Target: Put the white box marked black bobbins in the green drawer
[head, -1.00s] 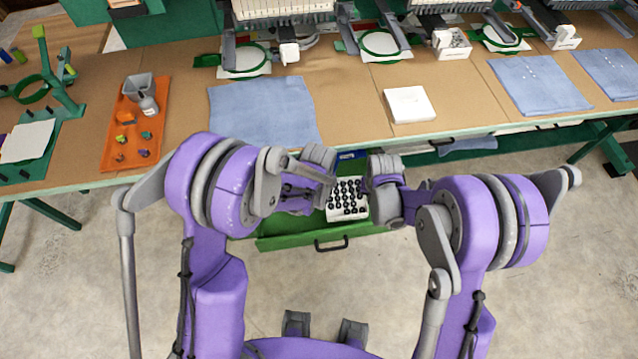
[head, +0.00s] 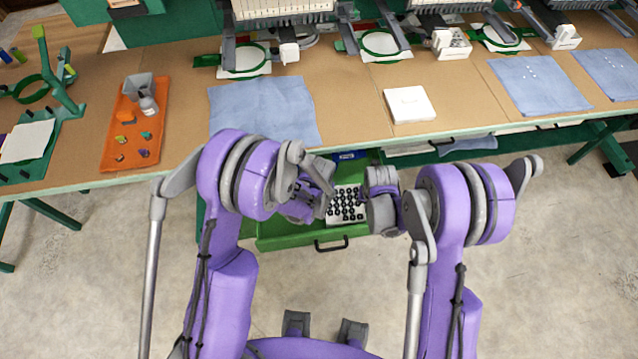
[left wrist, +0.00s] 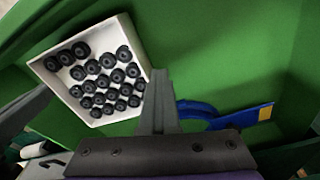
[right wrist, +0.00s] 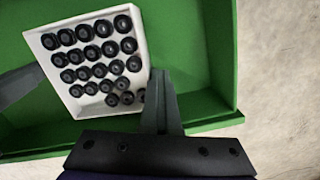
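An open white box (head: 331,219) full of black bobbins is inside the pulled-out green drawer (head: 285,241). No marking is readable on it. My left gripper (head: 318,190) is at its left side and my right gripper (head: 372,200) at its right side. In the left wrist view the box (left wrist: 137,42) lies beyond widely spread fingers, one fingertip close to its edge. The right wrist view shows the box (right wrist: 140,40) with the fingers spread around its near end. Contact with the walls, and whether the box rests on the drawer floor, cannot be told.
A blue item (head: 351,155) lies at the drawer's back, also seen in the left wrist view (left wrist: 240,115). A closed white box (head: 409,104) and blue cloths (head: 263,112) lie on the table above. An orange tray (head: 135,130) is at left. Floor before the drawer is clear.

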